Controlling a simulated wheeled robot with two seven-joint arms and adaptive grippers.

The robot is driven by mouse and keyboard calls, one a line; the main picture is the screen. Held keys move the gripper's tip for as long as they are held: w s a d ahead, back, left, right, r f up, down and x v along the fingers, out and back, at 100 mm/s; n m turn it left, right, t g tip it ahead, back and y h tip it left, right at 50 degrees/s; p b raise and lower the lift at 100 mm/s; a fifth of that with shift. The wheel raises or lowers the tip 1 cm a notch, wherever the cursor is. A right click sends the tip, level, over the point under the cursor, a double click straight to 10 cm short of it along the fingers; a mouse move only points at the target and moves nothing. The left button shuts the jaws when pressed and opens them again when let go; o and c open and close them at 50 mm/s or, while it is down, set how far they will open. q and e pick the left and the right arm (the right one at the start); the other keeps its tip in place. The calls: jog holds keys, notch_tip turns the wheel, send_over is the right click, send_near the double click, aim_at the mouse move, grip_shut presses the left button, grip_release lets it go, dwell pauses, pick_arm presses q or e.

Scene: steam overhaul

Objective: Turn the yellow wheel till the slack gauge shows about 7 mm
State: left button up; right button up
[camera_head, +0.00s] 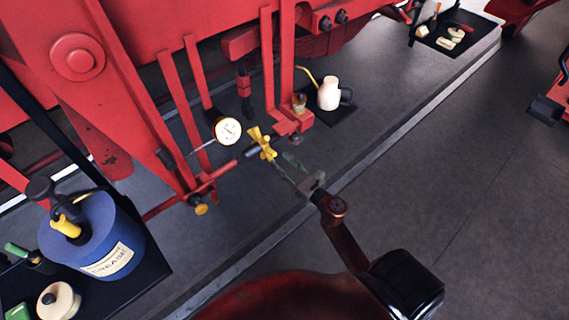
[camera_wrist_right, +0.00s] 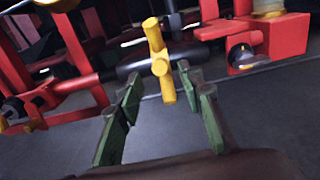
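The yellow wheel (camera_head: 262,143) is a small cross-shaped handle on the end of a dark rod that joins the red linkage. It also shows in the right wrist view (camera_wrist_right: 158,62), close ahead of the fingers. The slack gauge (camera_head: 227,130) is a round white dial just left of the wheel; its reading is too small to make out. My right gripper (camera_head: 281,161) points at the wheel from the lower right. Its green fingers are apart in the right wrist view (camera_wrist_right: 160,88), one on each side of the wheel, with no clear contact. My left gripper is out of view.
Red bars and linkage (camera_head: 180,165) surround the gauge and wheel. A blue grease tub (camera_head: 95,245) stands on a dark mat at the lower left. A cream oil can (camera_head: 329,93) stands behind the wheel. The grey floor (camera_head: 470,180) at right is mostly clear.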

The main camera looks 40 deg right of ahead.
aim_at(273, 153)
jog(key=shift+w+a, duration=0.2)
jog(key=shift+w, duration=2.75)
jog(key=shift+c, duration=0.2)
grip_shut()
jog(key=shift+s+f+b, duration=0.1)
jog(key=shift+f+b, duration=0.9)
jog(key=shift+f, duration=0.35)
